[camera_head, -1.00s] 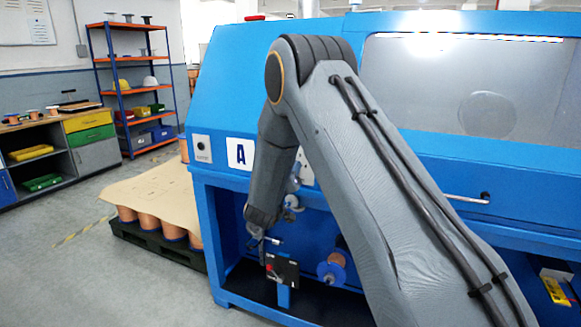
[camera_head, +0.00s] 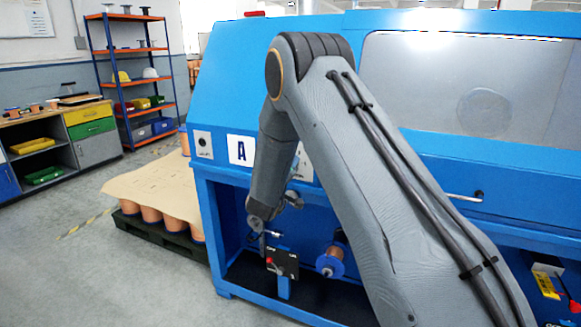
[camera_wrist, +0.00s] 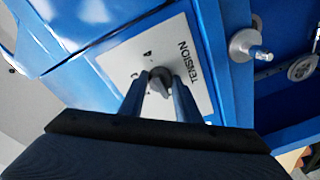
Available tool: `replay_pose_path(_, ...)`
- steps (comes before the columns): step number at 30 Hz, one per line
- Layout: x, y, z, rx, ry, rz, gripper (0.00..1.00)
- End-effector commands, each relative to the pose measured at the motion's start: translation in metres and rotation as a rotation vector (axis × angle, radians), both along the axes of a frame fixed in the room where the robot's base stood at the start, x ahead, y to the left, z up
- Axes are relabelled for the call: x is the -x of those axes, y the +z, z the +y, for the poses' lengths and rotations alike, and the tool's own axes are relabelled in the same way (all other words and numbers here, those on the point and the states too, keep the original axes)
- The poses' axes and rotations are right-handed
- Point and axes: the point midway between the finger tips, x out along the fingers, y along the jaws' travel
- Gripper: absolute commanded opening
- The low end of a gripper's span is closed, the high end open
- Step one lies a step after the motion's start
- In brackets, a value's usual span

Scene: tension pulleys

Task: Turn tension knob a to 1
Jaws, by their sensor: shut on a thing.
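The tension knob (camera_wrist: 160,84) is a small dark grey dial on a white plate (camera_wrist: 190,72) marked TENSION in the wrist view. The plate appears turned on its side, with small scale marks around the knob. The marks are too small to read surely, and I cannot tell where the pointer stands. My gripper (camera_wrist: 159,92) has one finger on each side of the knob and is shut on it. In the head view my arm hides the gripper and the knob.
The blue machine (camera_head: 225,95) fills the middle and right. A black switch box (camera_head: 283,266) and a spool (camera_head: 331,261) sit in its open lower bay. A pallet of copper spools (camera_head: 165,222) stands left of it. The floor further left is clear.

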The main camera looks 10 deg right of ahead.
Motion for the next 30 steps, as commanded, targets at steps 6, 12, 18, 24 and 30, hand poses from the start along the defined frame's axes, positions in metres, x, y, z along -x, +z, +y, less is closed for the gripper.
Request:
replay_pose_path(6,0.0,-0.001,0.001,0.001,0.002,0.002,0.08)
replay_pose_path(12,0.0,-0.001,0.001,0.001,0.002,0.002,0.47)
replay_pose_path(18,0.0,0.0,0.001,0.001,0.001,0.001,0.49)
replay_pose_path(24,0.005,0.0,0.004,0.001,0.001,0.001,0.49)
replay_pose_path(30,0.031,-0.001,0.02,0.0,0.004,0.001,0.49)
